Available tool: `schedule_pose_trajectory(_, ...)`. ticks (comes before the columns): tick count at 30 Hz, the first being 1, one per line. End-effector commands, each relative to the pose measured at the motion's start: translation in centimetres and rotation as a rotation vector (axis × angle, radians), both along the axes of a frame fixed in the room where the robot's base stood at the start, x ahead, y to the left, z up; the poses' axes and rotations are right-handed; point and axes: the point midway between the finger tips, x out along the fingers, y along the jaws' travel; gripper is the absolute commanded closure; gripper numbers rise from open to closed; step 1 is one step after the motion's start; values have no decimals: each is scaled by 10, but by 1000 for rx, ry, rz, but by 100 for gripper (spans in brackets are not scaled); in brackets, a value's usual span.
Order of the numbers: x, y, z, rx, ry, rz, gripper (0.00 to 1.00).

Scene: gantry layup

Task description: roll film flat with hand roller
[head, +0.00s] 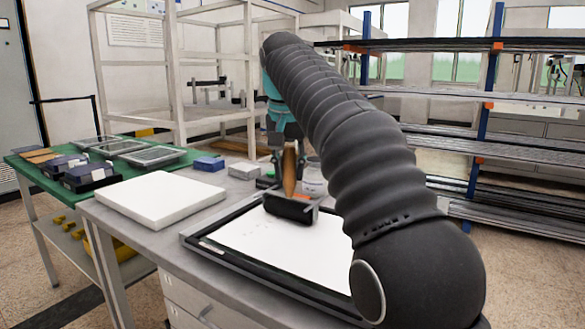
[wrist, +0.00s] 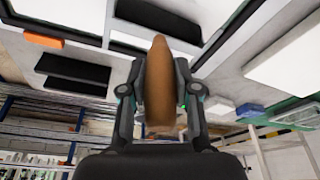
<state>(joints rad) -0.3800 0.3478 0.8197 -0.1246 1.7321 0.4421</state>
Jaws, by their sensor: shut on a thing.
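My gripper (head: 289,160) is shut on the tan handle (head: 290,174) of the hand roller. The black roller head (head: 291,208) is at the handle's lower end, over the far part of the white film (head: 270,238). I cannot tell whether it touches the film. The film lies in a dark-framed panel (head: 203,247) on the grey bench. In the wrist view the handle (wrist: 160,90) stands between the two fingers of my gripper (wrist: 158,82), with the dark roller head (wrist: 157,20) beyond it. My arm covers the panel's right side in the head view.
A thick white slab (head: 160,197) lies left of the panel. A blue block (head: 208,163) and a pale block (head: 243,171) sit behind. In the wrist view, a black block (wrist: 75,70) and an orange piece (wrist: 43,41) lie nearby. A loaded rack (head: 483,120) stands right.

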Motion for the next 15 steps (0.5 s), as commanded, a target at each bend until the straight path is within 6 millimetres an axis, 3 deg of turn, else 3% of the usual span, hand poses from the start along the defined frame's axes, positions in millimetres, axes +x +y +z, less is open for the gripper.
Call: schedule_pose_trajectory(15,-21,13,-2,2,-1,1,97)
